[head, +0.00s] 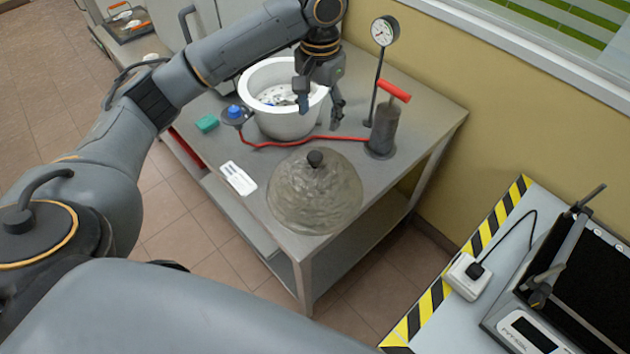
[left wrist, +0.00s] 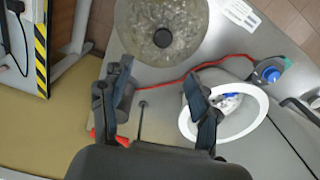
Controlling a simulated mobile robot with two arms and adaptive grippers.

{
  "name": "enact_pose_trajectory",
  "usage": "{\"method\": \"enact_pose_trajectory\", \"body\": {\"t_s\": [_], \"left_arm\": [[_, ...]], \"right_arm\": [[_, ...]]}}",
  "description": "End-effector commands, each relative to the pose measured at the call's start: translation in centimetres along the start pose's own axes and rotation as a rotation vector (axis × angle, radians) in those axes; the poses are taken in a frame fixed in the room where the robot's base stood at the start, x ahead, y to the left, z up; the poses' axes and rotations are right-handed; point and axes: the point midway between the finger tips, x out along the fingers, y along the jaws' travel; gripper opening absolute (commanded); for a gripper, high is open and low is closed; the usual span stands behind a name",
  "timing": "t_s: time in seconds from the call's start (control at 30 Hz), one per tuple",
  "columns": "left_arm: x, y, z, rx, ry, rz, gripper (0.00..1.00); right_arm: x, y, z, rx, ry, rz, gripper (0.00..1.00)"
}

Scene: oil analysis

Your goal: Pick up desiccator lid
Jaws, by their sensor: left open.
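The desiccator lid (head: 316,193) is a translucent, rippled dome with a dark knob (head: 315,158) on top. It rests at the front corner of the grey metal table, and it also shows at the top of the left wrist view (left wrist: 161,30). The white desiccator bowl (head: 284,119) stands behind it with white and blue items inside. My left gripper (head: 320,112) is open and empty above the bowl's right rim, behind the lid and apart from it. In the left wrist view the two fingers (left wrist: 160,95) are spread wide below the lid. My right gripper is not in view.
A red-handled pump (head: 384,128) and a gauge on a stand (head: 381,45) are to the right of the bowl. A red hose (head: 300,139) runs between bowl and lid to a blue-capped valve (head: 234,114).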

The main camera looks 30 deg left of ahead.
Motion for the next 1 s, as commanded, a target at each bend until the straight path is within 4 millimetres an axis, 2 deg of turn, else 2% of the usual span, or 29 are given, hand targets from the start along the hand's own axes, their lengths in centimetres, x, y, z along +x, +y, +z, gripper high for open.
{"method": "enact_pose_trajectory", "body": {"t_s": [0.13, 0.4, 0.67, 0.83, 1.0], "left_arm": [[1.6, -0.2, 0.1, -0.006, -0.007, -0.002, 0.61], [6.7, -0.2, 0.1, -0.006, -0.005, -0.001, 0.61], [8.7, -0.2, 0.3, -0.005, -0.003, -0.001, 0.61], [10.9, -0.3, 1.1, -0.005, -0.006, -0.002, 0.61], [13.1, -0.3, 1.1, -0.005, -0.002, -0.002, 0.61]], "right_arm": [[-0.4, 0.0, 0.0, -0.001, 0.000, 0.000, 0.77], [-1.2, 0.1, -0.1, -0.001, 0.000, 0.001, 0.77], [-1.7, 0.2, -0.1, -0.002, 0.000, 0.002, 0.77], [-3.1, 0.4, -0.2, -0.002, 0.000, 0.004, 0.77], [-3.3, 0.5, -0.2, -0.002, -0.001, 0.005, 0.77]]}}
